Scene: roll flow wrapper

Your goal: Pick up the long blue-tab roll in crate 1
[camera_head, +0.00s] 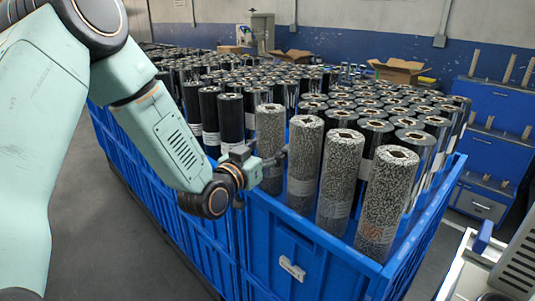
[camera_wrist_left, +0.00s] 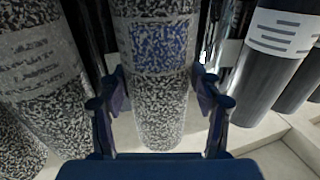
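Several tall speckled black-and-white rolls stand upright along the near side of the blue crate (camera_head: 300,252). My left gripper (camera_head: 262,160) is at the farthest-left speckled roll (camera_head: 270,122) of this row, around the middle of its height. In the left wrist view, a speckled roll with a blue patch (camera_wrist_left: 160,100) stands between the two fingers of my left gripper (camera_wrist_left: 160,108). The fingers are spread on either side of it, with narrow gaps seeming to show. No crate number is readable. My right gripper is out of view.
Other speckled rolls (camera_head: 342,172) stand close to the right, and black rolls (camera_head: 230,118) close to the left. Dense rows of dark rolls fill the crates behind. A blue rack (camera_head: 490,150) stands at the right. Grey floor is open at the lower left.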

